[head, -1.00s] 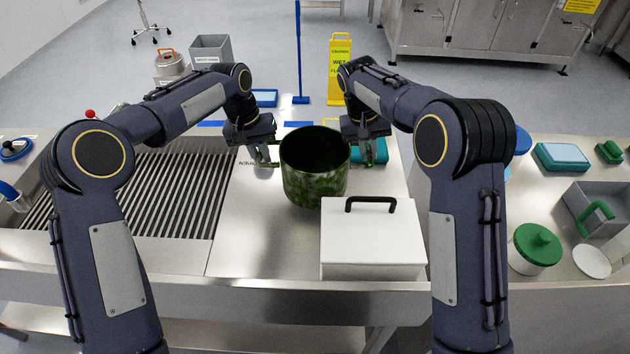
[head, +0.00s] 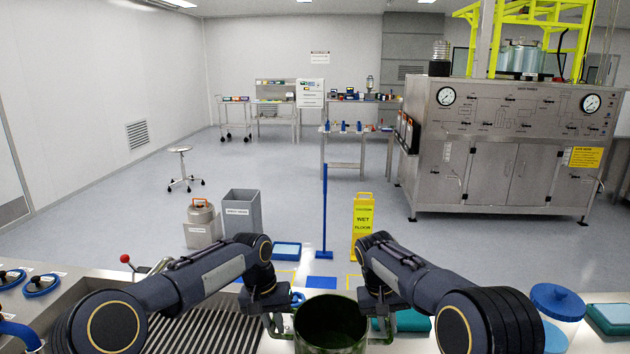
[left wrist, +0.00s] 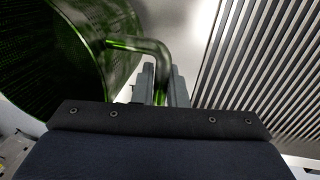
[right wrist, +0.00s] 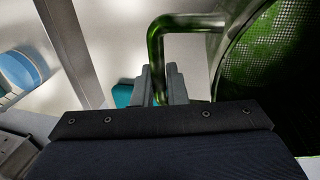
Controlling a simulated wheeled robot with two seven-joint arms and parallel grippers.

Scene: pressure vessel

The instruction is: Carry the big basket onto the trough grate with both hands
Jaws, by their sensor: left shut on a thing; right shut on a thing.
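The big basket (head: 330,322) is a dark green mesh pot at the bottom edge of the head view, its lower part cut off. My left gripper (head: 277,322) is shut on its left side handle, a green bent bar (left wrist: 152,48) in the left wrist view. My right gripper (head: 387,322) is shut on the opposite handle (right wrist: 165,30). The basket wall also shows in the right wrist view (right wrist: 265,60). The trough grate (head: 195,332), with parallel metal bars, lies left of the basket. The basket's underside is hidden, so I cannot tell whether it touches the counter.
Teal item (head: 410,320) lies just right of the basket. A blue-lidded tub (head: 556,303) stands farther right. A red-knobbed lever (head: 125,258) is at the trough's far edge. A yellow wet-floor sign (head: 363,225) and a blue pole (head: 325,215) stand beyond the counter.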

